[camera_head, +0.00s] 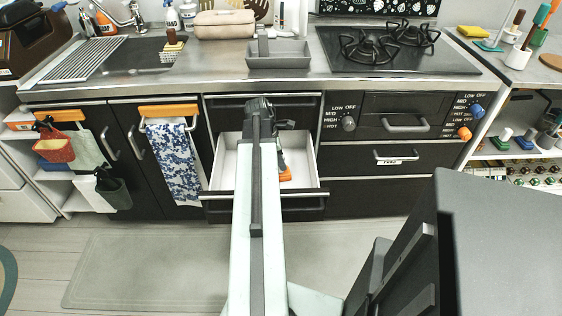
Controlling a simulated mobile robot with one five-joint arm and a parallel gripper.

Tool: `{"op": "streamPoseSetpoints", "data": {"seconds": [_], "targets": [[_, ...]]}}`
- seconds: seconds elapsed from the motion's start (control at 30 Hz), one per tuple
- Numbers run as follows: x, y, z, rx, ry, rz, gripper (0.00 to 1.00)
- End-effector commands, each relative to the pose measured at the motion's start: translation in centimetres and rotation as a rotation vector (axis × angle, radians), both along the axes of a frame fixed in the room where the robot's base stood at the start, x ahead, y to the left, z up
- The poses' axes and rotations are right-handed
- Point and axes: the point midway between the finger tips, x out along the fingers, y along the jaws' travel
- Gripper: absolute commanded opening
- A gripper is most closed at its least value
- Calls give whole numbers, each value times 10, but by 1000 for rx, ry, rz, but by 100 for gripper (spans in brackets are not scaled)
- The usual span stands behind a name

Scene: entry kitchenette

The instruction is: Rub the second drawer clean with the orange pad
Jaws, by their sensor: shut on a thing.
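The second drawer (312,194) of the middle cabinet is pulled open, and its white inside shows on both sides of my arm. The orange pad (286,174) is inside the drawer, low and just right of my arm. My gripper (281,143) reaches down into the drawer and is shut on the pad. My arm hides most of the gripper and the drawer's middle. I cannot tell whether the pad touches the drawer floor.
The top drawer (306,103) above is closed. A grey tray (291,62) stands on the counter above, left of the stove (385,60). A blue patterned towel (174,160) hangs left of the drawer. A grey mat (140,270) lies on the floor.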

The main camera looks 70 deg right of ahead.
Motion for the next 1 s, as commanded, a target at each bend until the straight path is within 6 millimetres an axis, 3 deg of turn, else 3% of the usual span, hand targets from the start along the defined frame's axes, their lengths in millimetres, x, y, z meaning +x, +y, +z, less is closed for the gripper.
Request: {"op": "streamPoseSetpoints", "data": {"seconds": [0.4,1.0], "targets": [[2,-5,1,0,0,-1,0],[-5,12,-2,2,0,-2,0]]}}
